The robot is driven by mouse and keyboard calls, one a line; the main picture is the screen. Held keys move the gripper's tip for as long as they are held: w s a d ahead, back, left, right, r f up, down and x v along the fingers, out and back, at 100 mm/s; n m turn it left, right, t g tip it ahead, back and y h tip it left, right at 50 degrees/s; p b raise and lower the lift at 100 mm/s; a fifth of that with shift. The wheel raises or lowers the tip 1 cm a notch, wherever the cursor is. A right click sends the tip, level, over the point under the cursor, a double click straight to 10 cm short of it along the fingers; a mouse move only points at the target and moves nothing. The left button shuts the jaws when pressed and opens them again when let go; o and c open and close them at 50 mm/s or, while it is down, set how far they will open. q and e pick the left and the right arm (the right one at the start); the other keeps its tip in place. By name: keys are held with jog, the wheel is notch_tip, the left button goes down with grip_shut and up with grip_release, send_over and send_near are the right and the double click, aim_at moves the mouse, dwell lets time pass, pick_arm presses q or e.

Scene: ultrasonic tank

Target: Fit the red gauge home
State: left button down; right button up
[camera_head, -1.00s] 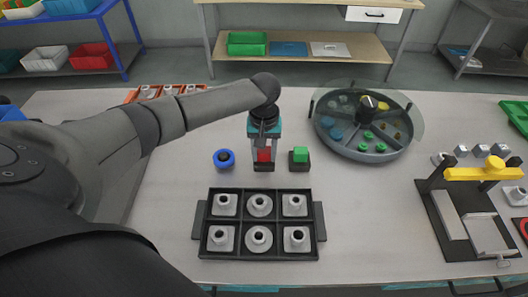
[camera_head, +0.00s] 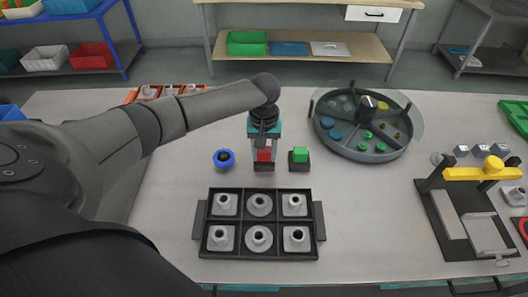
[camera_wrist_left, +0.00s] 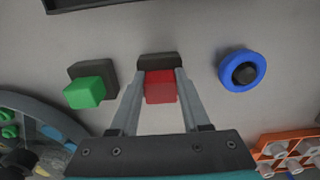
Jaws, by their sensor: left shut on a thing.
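The red gauge (camera_head: 264,155) is a small red block at a dark base (camera_head: 264,167) on the table, between a blue ring and a green block. My left gripper (camera_head: 264,150) points down over it with its fingers on either side. In the left wrist view the red gauge (camera_wrist_left: 160,88) sits between the fingertips of my left gripper (camera_wrist_left: 158,82), which is shut on it. The dark base (camera_wrist_left: 159,60) shows just beyond the red block. I cannot tell whether the gauge is seated in it. My right gripper is not in view.
The blue ring (camera_head: 224,159) lies left and the green block (camera_head: 300,155) on its dark base right, both close by. A black tray (camera_head: 260,190) of grey parts is in front. A round divided tray (camera_head: 368,157) and a yellow-armed fixture (camera_head: 482,174) stand right.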

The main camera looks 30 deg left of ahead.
pick_arm(q)
jog(key=shift+p, duration=0.3)
dwell(0.9)
jog(key=shift+c, duration=1.5)
grip_release()
notch_tip(320, 180, up, 15)
jog(key=p, duration=0.1)
jog(key=shift+p, duration=0.35)
